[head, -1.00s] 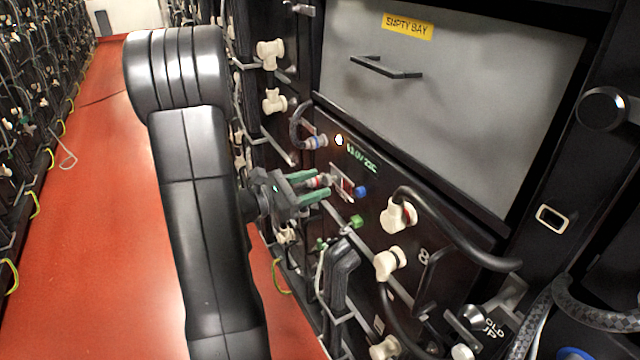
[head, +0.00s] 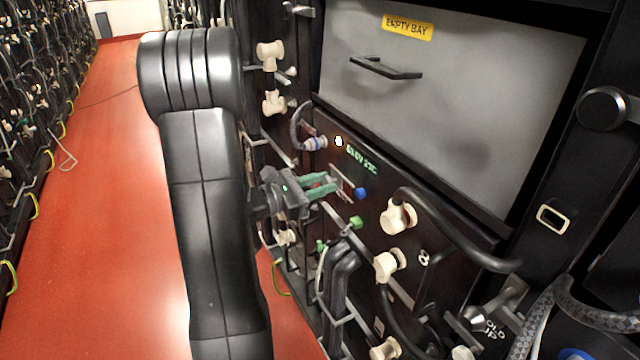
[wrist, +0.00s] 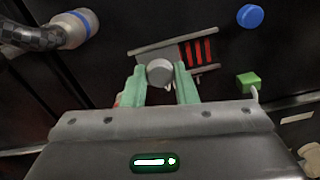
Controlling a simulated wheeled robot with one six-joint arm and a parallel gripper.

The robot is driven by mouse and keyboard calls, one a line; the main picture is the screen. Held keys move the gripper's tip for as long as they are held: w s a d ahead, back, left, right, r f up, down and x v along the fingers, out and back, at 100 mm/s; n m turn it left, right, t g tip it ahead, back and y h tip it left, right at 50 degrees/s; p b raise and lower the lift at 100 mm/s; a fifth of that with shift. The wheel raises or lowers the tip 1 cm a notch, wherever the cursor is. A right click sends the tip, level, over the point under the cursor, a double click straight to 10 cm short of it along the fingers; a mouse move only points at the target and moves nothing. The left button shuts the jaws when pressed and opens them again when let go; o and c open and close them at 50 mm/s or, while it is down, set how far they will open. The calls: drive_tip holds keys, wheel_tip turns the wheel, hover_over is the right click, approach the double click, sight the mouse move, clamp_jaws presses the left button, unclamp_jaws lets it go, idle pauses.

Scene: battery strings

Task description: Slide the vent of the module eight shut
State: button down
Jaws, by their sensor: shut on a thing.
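Module eight (head: 400,290) is the dark front panel under the grey bay cover, with a white 8 on it. Its vent (head: 342,184) is a small plate between two rails. In the wrist view the vent slots (wrist: 197,52) show red to the right of a round grey knob (wrist: 159,72). My gripper (head: 328,184) has green fingers and is at the vent. In the wrist view my gripper (wrist: 160,80) is shut on the vent knob, one finger on each side. The fingers and palm hide the lower left of the vent.
A blue cap (head: 361,194) and a green block (head: 356,222) are close beside the vent. White cable plugs (head: 397,216) and thick black cables surround it. A grey empty-bay cover (head: 450,100) is above. Open red floor (head: 100,200) lies at left.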

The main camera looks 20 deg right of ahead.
drive_tip(key=shift+s+d+b, duration=0.2)
drive_tip(key=shift+s+b, duration=0.2)
drive_tip(key=shift+s, duration=1.75)
drive_tip(key=c, duration=1.1)
unclamp_jaws()
drive_tip(key=shift+s, duration=0.1)
drive_tip(key=shift+a, duration=0.1)
drive_tip(key=shift+a, duration=0.25)
drive_tip(key=a, duration=0.4)
drive_tip(key=a+p, duration=0.1)
drive_tip(key=a, duration=0.3)
drive_tip(key=s+a, duration=0.1)
drive_tip(key=a, duration=0.4)
drive_tip(key=shift+p, duration=0.3)
drive_tip(key=shift+w+d+b, duration=0.2)
drive_tip(key=shift+d+b, duration=0.05)
drive_tip(key=shift+d, duration=1.9)
drive_tip(key=shift+w+d+b, duration=0.15)
drive_tip(key=shift+d+b, duration=0.15)
drive_tip(key=shift+d, duration=1.9)
drive_tip(key=shift+w+d+b, duration=0.2)
drive_tip(key=shift+d+b, duration=0.05)
drive_tip(key=shift+d, duration=1.9)
